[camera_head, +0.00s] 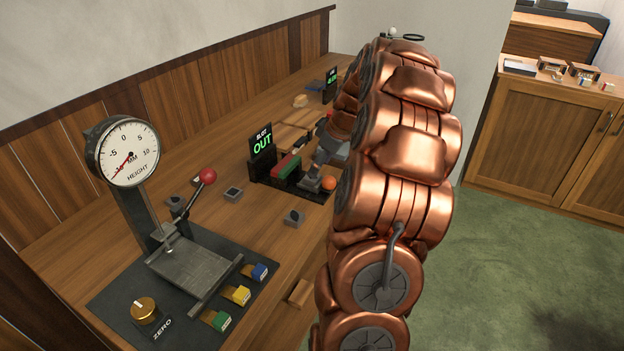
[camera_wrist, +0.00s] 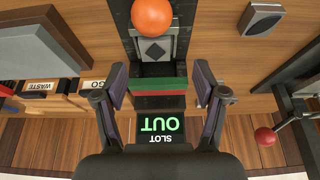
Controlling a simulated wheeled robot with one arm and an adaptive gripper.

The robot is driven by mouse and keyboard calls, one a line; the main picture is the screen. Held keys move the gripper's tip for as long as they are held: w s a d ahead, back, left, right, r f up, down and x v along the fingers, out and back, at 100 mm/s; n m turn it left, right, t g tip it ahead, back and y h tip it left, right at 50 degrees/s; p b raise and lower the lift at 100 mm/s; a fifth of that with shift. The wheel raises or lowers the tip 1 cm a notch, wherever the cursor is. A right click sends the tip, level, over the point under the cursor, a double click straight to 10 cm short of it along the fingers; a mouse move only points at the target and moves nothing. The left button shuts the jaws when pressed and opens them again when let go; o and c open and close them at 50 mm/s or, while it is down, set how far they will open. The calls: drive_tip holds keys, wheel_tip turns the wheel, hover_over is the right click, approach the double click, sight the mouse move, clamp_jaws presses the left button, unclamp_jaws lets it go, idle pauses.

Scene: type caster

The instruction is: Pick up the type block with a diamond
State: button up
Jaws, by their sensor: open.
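A grey type block with a dark diamond on its face (camera_wrist: 155,49) sits in the dark slot device (camera_wrist: 119,18), just beyond the red and green bars (camera_wrist: 160,92) in the wrist view. An orange ball (camera_wrist: 152,15) is beside it, at the top edge. My gripper (camera_wrist: 160,82) is open and empty, its two fingers spread on either side of the bars and short of the diamond block. In the head view my copper arm reaches over the bench and hides part of the slot device; the orange ball (camera_head: 328,184) shows there.
Other grey blocks (camera_head: 233,194) (camera_head: 293,218) lie on the wooden bench. One shows in the wrist view (camera_wrist: 262,18). The lit "SLOT OUT" sign (camera_head: 262,142) stands behind the bars. A height gauge (camera_head: 130,152) with a red-knobbed lever (camera_head: 208,176) stands at the left.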

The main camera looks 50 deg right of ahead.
sight(312, 179)
drive_tip(key=shift+w+d+p+x, duration=0.1)
drive_tip(key=shift+p+x, duration=0.25)
drive_tip(key=shift+x, duration=0.55)
drive_tip(key=shift+w+d+p+x, duration=0.15)
drive_tip(key=shift+p+x, duration=0.15)
drive_tip(key=shift+x, duration=0.65)
drive_tip(key=shift+w+d+p+x, duration=0.1)
drive_tip(key=shift+p+x, duration=0.25)
drive_tip(key=shift+x, duration=0.55)
drive_tip(key=shift+a+r, duration=0.1)
clamp_jaws()
